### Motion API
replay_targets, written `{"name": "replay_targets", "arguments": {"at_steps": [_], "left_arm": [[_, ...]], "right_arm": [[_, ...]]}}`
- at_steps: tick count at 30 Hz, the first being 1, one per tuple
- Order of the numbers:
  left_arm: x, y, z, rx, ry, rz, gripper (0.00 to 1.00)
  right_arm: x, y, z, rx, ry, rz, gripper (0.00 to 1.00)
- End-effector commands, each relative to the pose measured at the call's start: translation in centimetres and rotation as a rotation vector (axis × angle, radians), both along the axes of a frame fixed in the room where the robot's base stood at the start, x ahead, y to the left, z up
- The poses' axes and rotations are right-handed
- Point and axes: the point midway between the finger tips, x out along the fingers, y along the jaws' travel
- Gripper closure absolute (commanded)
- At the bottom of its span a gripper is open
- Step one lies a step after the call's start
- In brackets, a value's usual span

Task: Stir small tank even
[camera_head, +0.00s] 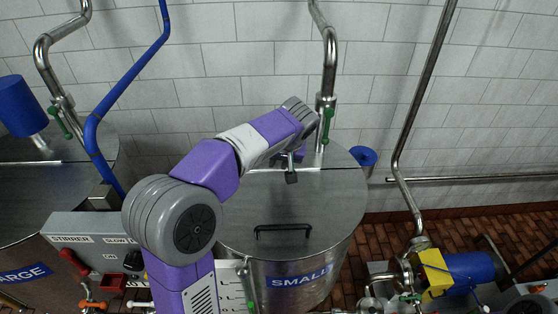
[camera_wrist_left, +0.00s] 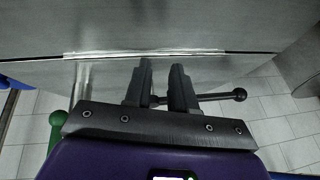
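The small tank (camera_head: 265,272) is a round steel vessel with a blue "SMALL" label. Its flat lid (camera_head: 325,215) looks closed, with a dark handle (camera_head: 283,230) near the front. My purple left arm crosses in front of it. My left gripper (camera_head: 292,177) is over the back part of the lid. In the left wrist view its two dark fingers (camera_wrist_left: 160,82) are parted, with a gap between them. A thin dark rod with a ball end (camera_wrist_left: 239,94) runs behind the fingers to the right; whether they touch it I cannot tell. My right gripper is out of view.
A grey control box (camera_head: 75,228) marked "STIRRER" and "SLOW" stands left, partly behind my arm. The large tank (camera_head: 25,262) is beyond it. Steel pipes, a blue pipe (camera_head: 110,108) and green-handled valves (camera_head: 327,125) rise behind. A blue-yellow pump (camera_head: 465,272) stands right.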

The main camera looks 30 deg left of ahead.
Motion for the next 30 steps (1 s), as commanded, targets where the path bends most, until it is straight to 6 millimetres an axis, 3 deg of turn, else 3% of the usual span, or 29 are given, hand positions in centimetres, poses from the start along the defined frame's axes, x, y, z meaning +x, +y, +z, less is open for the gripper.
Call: {"name": "replay_targets", "arguments": {"at_steps": [1,4,5,30], "left_arm": [[-0.01,-0.01,0.02,0.000,0.000,0.000,0.84],[0.00,0.00,0.02,0.000,0.000,0.000,0.99],[0.00,-0.01,0.03,0.000,0.000,0.000,1.00],[0.00,-0.01,0.03,0.000,0.000,0.000,1.00]], "right_arm": [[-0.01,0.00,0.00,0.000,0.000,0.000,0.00],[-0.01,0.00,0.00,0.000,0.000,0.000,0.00],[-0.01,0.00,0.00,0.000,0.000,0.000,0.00],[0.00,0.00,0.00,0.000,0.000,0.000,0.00]]}}
